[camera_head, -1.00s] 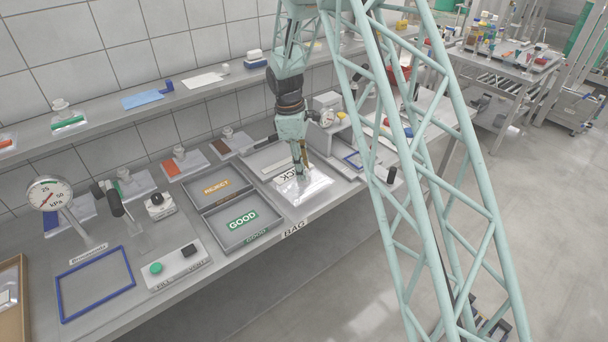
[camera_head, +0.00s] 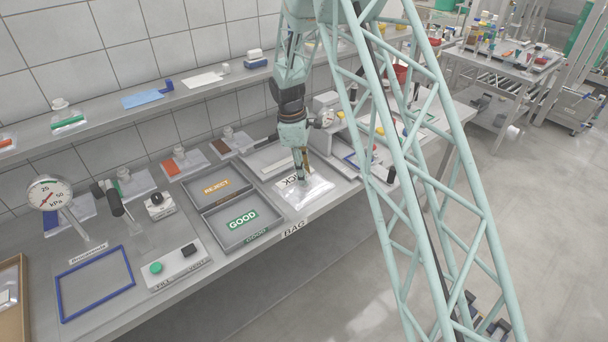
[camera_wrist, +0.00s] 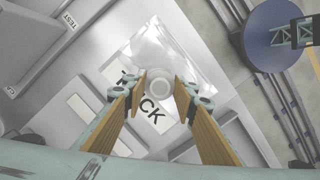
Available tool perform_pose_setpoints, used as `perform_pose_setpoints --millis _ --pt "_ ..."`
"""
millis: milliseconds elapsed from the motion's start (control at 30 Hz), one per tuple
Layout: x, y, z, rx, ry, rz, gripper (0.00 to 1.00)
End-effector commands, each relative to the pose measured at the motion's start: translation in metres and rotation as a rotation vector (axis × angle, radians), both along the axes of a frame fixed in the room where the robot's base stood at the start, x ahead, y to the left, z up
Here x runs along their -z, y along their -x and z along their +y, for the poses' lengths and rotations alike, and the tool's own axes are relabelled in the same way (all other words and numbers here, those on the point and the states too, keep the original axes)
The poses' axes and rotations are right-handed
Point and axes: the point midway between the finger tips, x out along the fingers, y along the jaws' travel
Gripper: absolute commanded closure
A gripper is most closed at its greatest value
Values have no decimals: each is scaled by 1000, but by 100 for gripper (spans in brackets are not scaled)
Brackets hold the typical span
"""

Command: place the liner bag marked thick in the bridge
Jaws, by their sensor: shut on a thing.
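The clear liner bag (camera_head: 318,190) lies at the front of the bench behind the BAG label, with a white card partly reading "CK". The bag also shows in the wrist view (camera_wrist: 185,55), where its white round spout (camera_wrist: 158,87) sits between my fingertips. My gripper (camera_head: 301,178) points down over the bag and is shut on it at the spout; its fingers also show in the wrist view (camera_wrist: 166,84). The start of the word is hidden by a finger. A dial gauge (camera_head: 326,118) on a grey stand is behind and right of my gripper; I cannot tell whether this is the bridge.
The GOOD tray (camera_head: 262,236) and REJECT tray (camera_head: 193,200) lie left of the bag. A blue frame (camera_head: 62,300), a pressure gauge (camera_head: 50,194) and a button box (camera_head: 178,268) are farther left. A shelf (camera_head: 190,95) runs along the wall behind.

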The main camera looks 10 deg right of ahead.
Motion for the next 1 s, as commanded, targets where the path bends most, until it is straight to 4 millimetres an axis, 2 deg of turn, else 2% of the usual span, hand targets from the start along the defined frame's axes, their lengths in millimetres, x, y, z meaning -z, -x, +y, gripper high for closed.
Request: perform_pose_setpoints --millis 467,500,633,1000 --pt "3 0 0 0 0 0 100" --pt "4 0 0 0 0 0 73" --pt "3 0 0 1 0 0 61" --pt "2 0 0 1 0 0 60"
